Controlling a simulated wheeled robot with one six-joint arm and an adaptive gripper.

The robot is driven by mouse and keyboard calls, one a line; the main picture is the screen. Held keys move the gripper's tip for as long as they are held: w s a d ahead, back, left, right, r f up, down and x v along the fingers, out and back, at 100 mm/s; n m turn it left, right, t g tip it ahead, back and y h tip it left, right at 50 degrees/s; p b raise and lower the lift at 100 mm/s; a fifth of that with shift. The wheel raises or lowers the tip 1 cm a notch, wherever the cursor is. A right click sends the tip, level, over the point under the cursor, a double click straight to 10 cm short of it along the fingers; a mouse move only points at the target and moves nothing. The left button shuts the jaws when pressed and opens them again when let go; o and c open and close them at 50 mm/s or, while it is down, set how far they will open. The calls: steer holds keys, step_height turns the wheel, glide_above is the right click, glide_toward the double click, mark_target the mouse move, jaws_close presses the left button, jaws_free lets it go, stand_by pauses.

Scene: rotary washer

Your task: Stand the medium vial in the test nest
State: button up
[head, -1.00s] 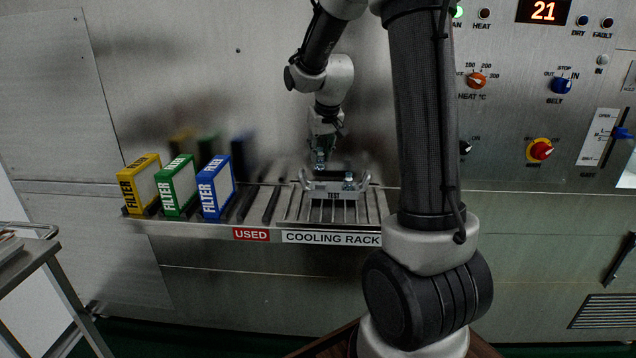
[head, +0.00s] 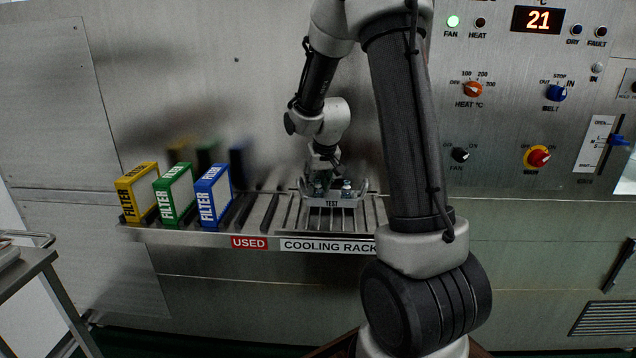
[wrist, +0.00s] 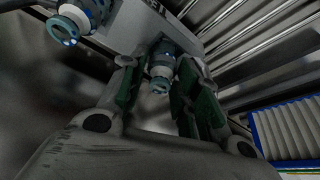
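The test nest (head: 333,203) is a grey tray labelled TEST on the cooling rack; its edge also shows in the wrist view (wrist: 135,22). My gripper (head: 320,180) is low at its left part, pointing down. In the wrist view a vial with teal bands (wrist: 161,70) is between the green-padded fingers of my gripper (wrist: 158,75), which look closed on it; I take it as the medium vial. It is at the nest; whether its base is seated is hidden. Another vial (head: 347,188) stands at the nest's right part; a teal-capped vial shows in the wrist view (wrist: 72,22).
The cooling rack's slats (head: 262,212) are bare beside the nest. A control panel (head: 500,110) is on the right; a side trolley (head: 35,258) is at left.

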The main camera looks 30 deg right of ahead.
steer(key=d+v, duration=0.1)
steer(key=v, duration=1.1)
steer(key=s+a+r, duration=0.1)
steer(key=s+a, duration=0.1)
steer(key=s, duration=0.6)
steer(key=s+a+r+n, duration=0.1)
steer(key=s+a+r, duration=0.1)
steer(key=s, duration=0.7)
steer(key=s+a+r+n+y, duration=0.1)
steer(key=s+a+r, duration=0.1)
steer(key=s, duration=0.7)
steer(key=shift+s+a, duration=0.25)
steer(key=shift+a, duration=0.35)
